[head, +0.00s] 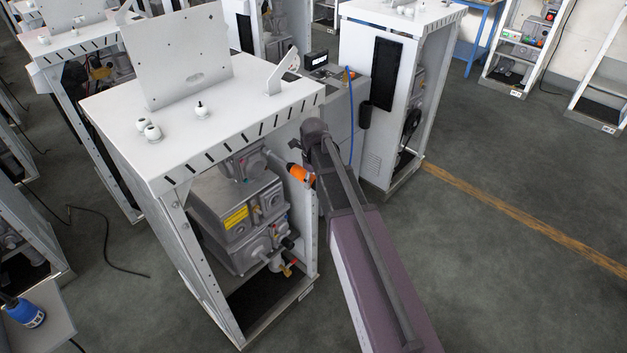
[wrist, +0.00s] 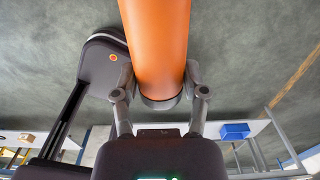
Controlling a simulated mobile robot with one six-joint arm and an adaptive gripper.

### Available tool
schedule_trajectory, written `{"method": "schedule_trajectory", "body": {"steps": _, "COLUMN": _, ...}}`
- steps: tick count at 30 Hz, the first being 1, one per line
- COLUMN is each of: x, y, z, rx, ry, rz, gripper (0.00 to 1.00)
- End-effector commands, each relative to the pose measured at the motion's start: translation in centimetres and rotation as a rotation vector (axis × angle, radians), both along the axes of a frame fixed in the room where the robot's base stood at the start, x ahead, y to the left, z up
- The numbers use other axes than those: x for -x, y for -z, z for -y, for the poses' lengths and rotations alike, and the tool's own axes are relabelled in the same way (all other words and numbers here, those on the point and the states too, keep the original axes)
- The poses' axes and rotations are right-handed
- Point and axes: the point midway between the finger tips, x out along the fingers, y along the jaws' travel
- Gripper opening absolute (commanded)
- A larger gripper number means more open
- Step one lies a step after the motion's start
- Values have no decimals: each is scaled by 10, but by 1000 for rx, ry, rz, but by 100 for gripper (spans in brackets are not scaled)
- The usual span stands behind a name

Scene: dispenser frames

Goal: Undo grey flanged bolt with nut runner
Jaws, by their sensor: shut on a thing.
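An orange nut runner (wrist: 157,40) fills the top middle of the wrist view, and my gripper (wrist: 160,85) is shut on it with one finger on each side. In the head view the nut runner (head: 297,173) shows as a small orange body at the right opening of the near white dispenser frame (head: 245,105). It points left towards the grey pump unit (head: 238,205) inside. My arm covers most of my gripper there. I cannot pick out the grey flanged bolt in either view; the nut runner's working end is also out of sight.
A second white frame (head: 350,75) stands behind my arm, with a blue cable (head: 351,115) hanging beside it. Brass and red fittings (head: 287,268) sit low in the near frame. Open floor (head: 500,255) lies to the right. A black cable (head: 105,245) lies on the left floor.

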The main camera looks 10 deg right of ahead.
Motion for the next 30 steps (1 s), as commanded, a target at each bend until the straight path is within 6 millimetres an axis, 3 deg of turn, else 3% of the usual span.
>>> {"method": "schedule_trajectory", "body": {"steps": 30, "x": -5, "y": 0, "z": -2, "rx": -1, "ry": 1, "rz": 1, "gripper": 0}}
